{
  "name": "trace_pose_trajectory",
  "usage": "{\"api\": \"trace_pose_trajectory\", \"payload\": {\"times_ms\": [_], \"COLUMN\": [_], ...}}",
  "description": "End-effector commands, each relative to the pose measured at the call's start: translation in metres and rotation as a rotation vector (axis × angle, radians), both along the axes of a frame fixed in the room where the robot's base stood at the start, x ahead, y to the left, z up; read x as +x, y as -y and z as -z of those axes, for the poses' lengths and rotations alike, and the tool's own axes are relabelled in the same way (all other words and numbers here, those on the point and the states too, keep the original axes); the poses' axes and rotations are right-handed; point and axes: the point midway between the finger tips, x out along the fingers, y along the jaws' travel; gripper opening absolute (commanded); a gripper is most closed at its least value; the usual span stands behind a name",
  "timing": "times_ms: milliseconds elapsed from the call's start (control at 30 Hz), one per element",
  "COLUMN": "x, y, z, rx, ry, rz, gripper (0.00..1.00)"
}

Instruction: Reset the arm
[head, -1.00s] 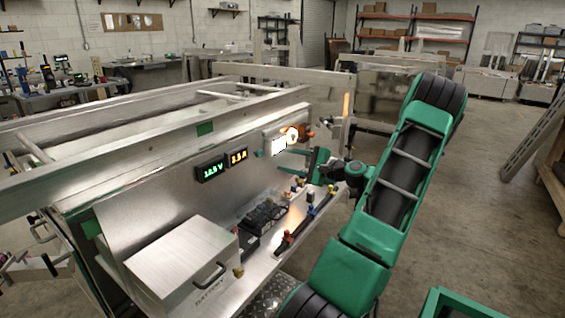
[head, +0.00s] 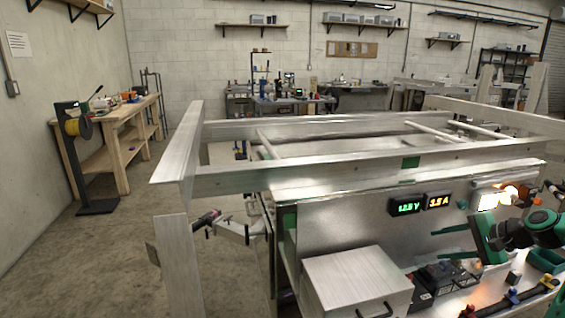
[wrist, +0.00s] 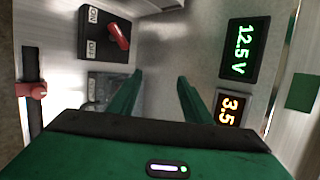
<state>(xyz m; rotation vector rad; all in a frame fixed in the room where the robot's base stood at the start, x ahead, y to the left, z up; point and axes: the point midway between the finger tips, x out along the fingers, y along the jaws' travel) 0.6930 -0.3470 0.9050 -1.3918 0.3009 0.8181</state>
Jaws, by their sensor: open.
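My green gripper (head: 437,243) is at the right of the head view, in front of the trailer's metal panel (head: 345,225), with its fingers pointing left. It is open, and nothing shows between its fingers. In the wrist view the two green fingers (wrist: 160,78) stand apart, facing the panel. A red lever switch (wrist: 117,36) on a black ON/OFF plate is beyond them at upper left. A green voltage display (wrist: 240,50) and an orange current display (wrist: 231,108) are at right. Most of my arm is outside the head view.
A metal battery box (head: 357,280) stands on the trailer shelf left of my gripper. Black terminal blocks (head: 440,277) and a strip with coloured knobs (head: 515,298) lie below it. A lit lamp (head: 492,200) is close above. Open floor (head: 110,260) lies at left.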

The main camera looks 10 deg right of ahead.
Motion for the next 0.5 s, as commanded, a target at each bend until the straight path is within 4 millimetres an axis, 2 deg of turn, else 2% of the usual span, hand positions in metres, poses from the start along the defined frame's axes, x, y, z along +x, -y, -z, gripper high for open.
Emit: {"api": "trace_pose_trajectory", "payload": {"times_ms": [33, 200, 367, 500], "x": [-0.004, -0.033, -0.069, -0.106], "y": [-0.018, -0.060, -0.090, -0.112], "z": [0.000, 0.000, -0.010, -0.023], "rx": [-0.059, -0.236, -0.383, -0.489], "ry": [-0.046, -0.201, -0.321, -0.408], "rz": [-0.055, -0.221, -0.357, -0.459], "gripper": [0.45, 0.45, 0.45, 0.45]}}
